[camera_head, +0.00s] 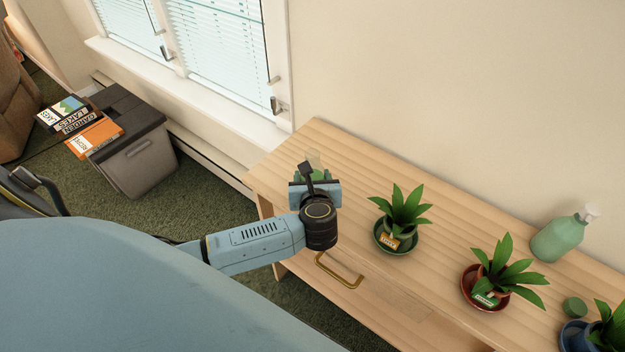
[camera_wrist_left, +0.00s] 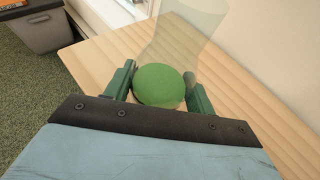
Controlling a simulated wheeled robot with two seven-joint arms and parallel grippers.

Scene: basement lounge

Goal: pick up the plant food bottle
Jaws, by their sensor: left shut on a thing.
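The plant food bottle (camera_wrist_left: 181,38) appears to be the clear, pale-walled vessel with a rounded green part (camera_wrist_left: 160,85) between my left fingers in the left wrist view. My left gripper (camera_wrist_left: 160,92) is shut on it, with one dark green finger on each side. In the head view my left gripper (camera_head: 314,182) is over the left end of the wooden cabinet, and only a pale bit of the bottle (camera_head: 314,157) shows behind it. Whether its base touches the cabinet top is hidden. My right gripper is not in view.
The wooden cabinet (camera_head: 345,150) also holds several potted plants, one in a green saucer (camera_head: 398,246) and one in a red-brown pot (camera_head: 482,296). A green spray bottle (camera_head: 558,239) stands near the wall. A grey bin (camera_head: 140,160) with books (camera_head: 92,134) stands left.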

